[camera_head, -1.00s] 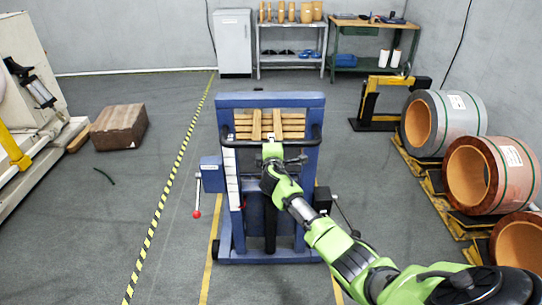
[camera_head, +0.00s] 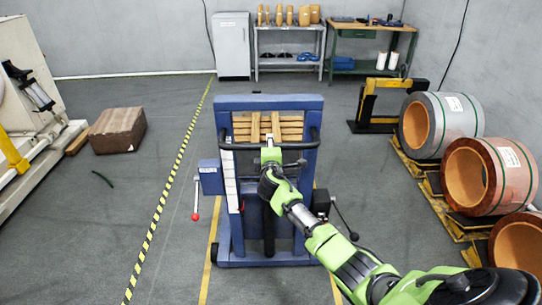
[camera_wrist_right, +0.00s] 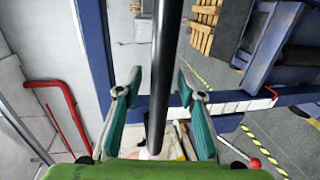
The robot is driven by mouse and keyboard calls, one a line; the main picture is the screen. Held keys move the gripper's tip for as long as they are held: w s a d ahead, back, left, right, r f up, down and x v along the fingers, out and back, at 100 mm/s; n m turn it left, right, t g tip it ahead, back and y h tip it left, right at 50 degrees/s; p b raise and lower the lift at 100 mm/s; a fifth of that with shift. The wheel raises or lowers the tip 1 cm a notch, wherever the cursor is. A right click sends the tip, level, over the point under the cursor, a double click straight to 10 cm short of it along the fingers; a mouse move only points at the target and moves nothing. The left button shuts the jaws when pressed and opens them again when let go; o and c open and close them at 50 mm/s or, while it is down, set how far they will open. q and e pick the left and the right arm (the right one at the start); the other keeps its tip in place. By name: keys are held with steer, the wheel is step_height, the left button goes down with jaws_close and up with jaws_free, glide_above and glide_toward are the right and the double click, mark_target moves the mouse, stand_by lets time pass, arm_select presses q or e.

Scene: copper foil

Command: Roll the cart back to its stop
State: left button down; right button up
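The cart is a blue upright frame (camera_head: 224,125) on a low base, standing upright in the middle of the floor in the head view. A black handle bar (camera_head: 298,146) crosses its near side; it also shows as the dark bar (camera_wrist_right: 163,70) in the right wrist view. My right gripper (camera_head: 270,150) is at the middle of this bar. In the wrist view its two teal fingers (camera_wrist_right: 160,108) stand either side of the bar, apart from it, with visible gaps. My left gripper is out of view. I cannot make out the stop.
Yellow floor lines (camera_head: 206,275) run beside the cart's base. A yellow-black striped line (camera_head: 160,210) lies to the left, with a brown block (camera_head: 118,130) beyond. Large coils (camera_head: 490,175) on pallets stand right. A yellow-black stand (camera_head: 375,105) is behind right. Open floor lies left.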

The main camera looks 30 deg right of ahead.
steer(key=v, duration=1)
steer(key=shift+s+r, duration=0.25)
steer(key=shift+s, duration=0.15)
steer(key=shift+a, duration=0.1)
steer(key=s+a+f+g+y, duration=0.1)
steer(key=s+a+f+y, duration=0.1)
steer(key=f, duration=0.9)
steer(key=s+a+f+g+y, duration=0.1)
steer(key=s+f+g, duration=0.15)
steer(key=f, duration=0.75)
steer(key=s+a+f+m+g+y, duration=0.1)
steer(key=s+a+f+g, duration=0.15)
steer(key=s+f, duration=0.6)
steer(key=s+a+f+m+g+y, duration=0.1)
steer(key=s+a+f+m+y, duration=0.15)
steer(key=s+f, duration=0.65)
steer(key=s+a+f+m+g, duration=0.1)
steer(key=s+a+f+m, duration=0.1)
steer(key=s+f, duration=0.5)
steer(key=s+a+f+m+g+y, duration=0.1)
steer(key=s+a+f, duration=0.3)
steer(key=s, duration=1.3)
steer(key=s+a+f+m+g+y, duration=0.1)
steer(key=s+a+f+m+g, duration=0.1)
steer(key=s+f, duration=0.8)
steer(key=shift+s+a+m+g+b, duration=0.35)
steer(key=shift+s+a+g, duration=0.3)
steer(key=shift+s, duration=0.25)
steer(key=shift+d+f, duration=0.1)
steer(key=shift+f, duration=0.05)
